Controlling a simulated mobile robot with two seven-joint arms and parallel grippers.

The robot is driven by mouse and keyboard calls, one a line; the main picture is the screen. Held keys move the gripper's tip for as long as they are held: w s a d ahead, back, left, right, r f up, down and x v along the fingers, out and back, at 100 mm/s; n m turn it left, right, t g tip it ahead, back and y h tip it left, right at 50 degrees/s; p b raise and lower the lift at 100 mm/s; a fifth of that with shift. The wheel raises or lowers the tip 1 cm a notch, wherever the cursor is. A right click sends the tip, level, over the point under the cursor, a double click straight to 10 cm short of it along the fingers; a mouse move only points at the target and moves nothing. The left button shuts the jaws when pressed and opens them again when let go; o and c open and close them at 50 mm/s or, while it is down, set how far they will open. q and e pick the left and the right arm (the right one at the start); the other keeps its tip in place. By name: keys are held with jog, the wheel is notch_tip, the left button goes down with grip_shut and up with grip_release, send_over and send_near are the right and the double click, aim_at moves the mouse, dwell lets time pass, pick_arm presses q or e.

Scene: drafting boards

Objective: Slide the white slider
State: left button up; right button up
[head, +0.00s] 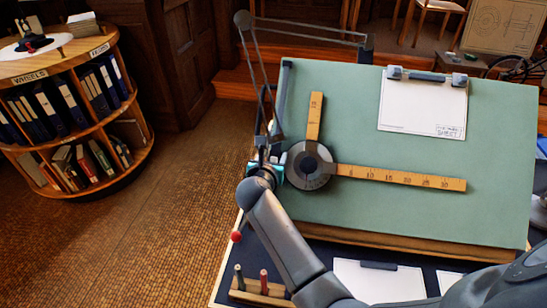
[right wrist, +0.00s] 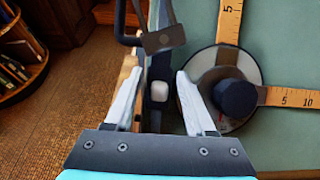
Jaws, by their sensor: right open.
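The white slider (right wrist: 159,91) is a small pale block on a dark upright rail (right wrist: 157,118) at the left edge of the green drafting board (head: 410,210). In the right wrist view it shows between the two pale fingers of my right gripper (right wrist: 158,76), apart from both. I cannot tell how deep the fingers reach around it. In the head view my right gripper (head: 268,152) is at the board's left edge, open and empty, and the slider is hidden there. My left gripper is not in view.
A drafting head (head: 310,165) with two wooden rulers sits close right of the gripper. A jointed lamp-like arm (head: 257,80) rises beside it. A clipped white sheet (head: 423,105) is at the board's upper right. A round bookcase (head: 75,110) stands left, with open floor between.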

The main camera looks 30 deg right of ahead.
grip_shut()
dwell(0.3)
jog(key=shift+f, duration=0.1)
dwell(1.0)
